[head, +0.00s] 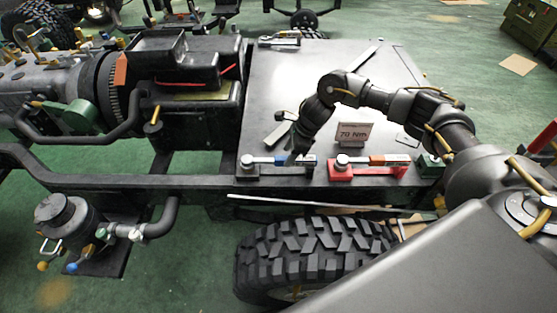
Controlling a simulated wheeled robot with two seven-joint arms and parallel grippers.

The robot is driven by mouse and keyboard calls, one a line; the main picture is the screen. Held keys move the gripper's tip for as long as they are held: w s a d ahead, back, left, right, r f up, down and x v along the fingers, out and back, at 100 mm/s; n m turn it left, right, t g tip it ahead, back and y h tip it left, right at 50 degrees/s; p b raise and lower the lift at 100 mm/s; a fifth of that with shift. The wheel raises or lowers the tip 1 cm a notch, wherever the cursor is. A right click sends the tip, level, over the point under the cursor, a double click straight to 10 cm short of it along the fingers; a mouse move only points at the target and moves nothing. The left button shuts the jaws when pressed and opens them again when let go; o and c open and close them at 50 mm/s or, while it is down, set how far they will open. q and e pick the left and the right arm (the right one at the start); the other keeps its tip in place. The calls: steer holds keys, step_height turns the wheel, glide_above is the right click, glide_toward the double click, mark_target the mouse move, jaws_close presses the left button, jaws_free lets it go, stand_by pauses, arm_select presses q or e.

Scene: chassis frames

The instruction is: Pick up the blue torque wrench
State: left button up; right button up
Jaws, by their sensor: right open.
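A wrench with a blue section (263,160) and a white round head lies on a black holder (270,172) near the front edge of the metal plate. My right gripper (293,157) is open and points down over this wrench's right part, hiding some of it. I cannot tell whether the fingers touch it. My left gripper is not in view.
A sign reading "70 Nm" (354,134) stands behind the red holder, close to my right arm. The metal plate (290,75) has bare room behind. A black engine block (190,110) stands left, and a large tire (310,250) is in front below.

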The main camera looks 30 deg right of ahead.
mark_target(285, 157)
steer(key=shift+p+x, duration=0.4)
steer(key=shift+x, duration=1.5)
steer(key=shift+w+r, duration=0.1)
steer(key=shift+w, duration=0.05)
jaws_close()
